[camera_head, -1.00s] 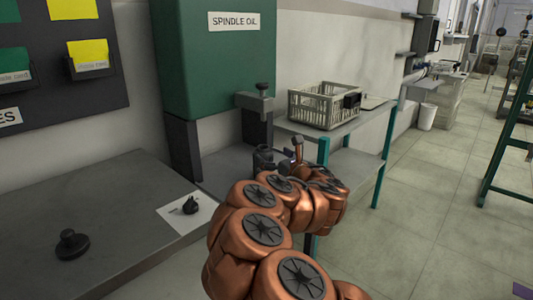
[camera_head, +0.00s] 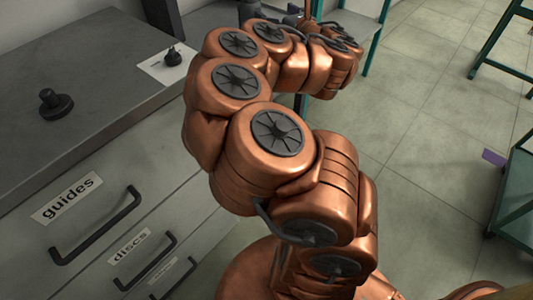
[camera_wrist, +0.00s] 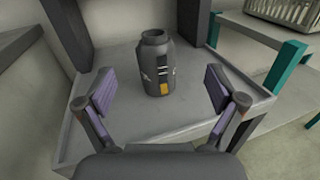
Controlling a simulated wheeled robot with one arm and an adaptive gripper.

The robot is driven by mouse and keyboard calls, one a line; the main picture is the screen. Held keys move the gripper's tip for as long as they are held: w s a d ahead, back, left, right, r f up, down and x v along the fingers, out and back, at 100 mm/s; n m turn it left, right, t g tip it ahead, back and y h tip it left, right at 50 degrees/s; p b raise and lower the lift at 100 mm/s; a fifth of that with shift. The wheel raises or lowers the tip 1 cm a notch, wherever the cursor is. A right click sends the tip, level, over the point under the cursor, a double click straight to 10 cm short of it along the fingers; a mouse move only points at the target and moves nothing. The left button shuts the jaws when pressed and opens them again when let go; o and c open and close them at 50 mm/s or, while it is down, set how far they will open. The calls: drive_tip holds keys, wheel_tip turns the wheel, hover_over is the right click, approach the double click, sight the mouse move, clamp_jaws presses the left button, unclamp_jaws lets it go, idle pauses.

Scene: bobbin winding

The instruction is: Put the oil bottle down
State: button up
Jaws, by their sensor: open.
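The oil bottle (camera_wrist: 158,62), dark grey with a short neck and a small yellow mark, stands upright on a grey shelf (camera_wrist: 135,125) in the wrist view. My gripper (camera_wrist: 158,90) is open, with one purple-padded finger to each side of the bottle and slightly nearer the camera. There are visible gaps between the fingers and the bottle. In the head view my gripper is at the top edge, mostly cut off and behind my arm, and I cannot make out the bottle there.
Dark uprights flank the shelf, and a teal frame with a pale crate (camera_wrist: 285,12) is at right. In the head view, a grey bench (camera_head: 95,60) bears a black knob (camera_head: 55,104) and a small dark piece (camera_head: 172,57) on a white card.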

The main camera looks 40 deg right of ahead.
drive_tip(key=s+d+r+m+g+h, duration=0.1)
drive_tip(key=s+d+m+g+h, duration=0.1)
drive_tip(key=m+h, duration=0.35)
drive_tip(key=s+d+r+m+g+h, duration=0.1)
drive_tip(key=d+m+g+h, duration=0.15)
drive_tip(key=m, duration=0.65)
drive_tip(key=s+a+f+m+g, duration=0.6)
drive_tip(key=s+f+m, duration=0.2)
drive_tip(key=f+m, duration=0.3)
drive_tip(key=s+a+f+m+g+y, duration=0.3)
drive_tip(key=s+a, duration=0.2)
drive_tip(key=a, duration=0.2)
drive_tip(key=s+a+f+m+g+y, duration=0.25)
drive_tip(key=s+a+f+m, duration=0.2)
drive_tip(key=a, duration=0.25)
drive_tip(key=s+a+m+g+y, duration=0.1)
drive_tip(key=s+a+g+y, duration=0.2)
drive_tip(key=s+a, duration=1)
drive_tip(key=shift+s+a+r+m+g+y, duration=0.25)
drive_tip(key=shift+s+m+g+y, duration=0.15)
drive_tip(key=shift+s+g, duration=0.5)
drive_tip(key=shift+w+d, duration=0.1)
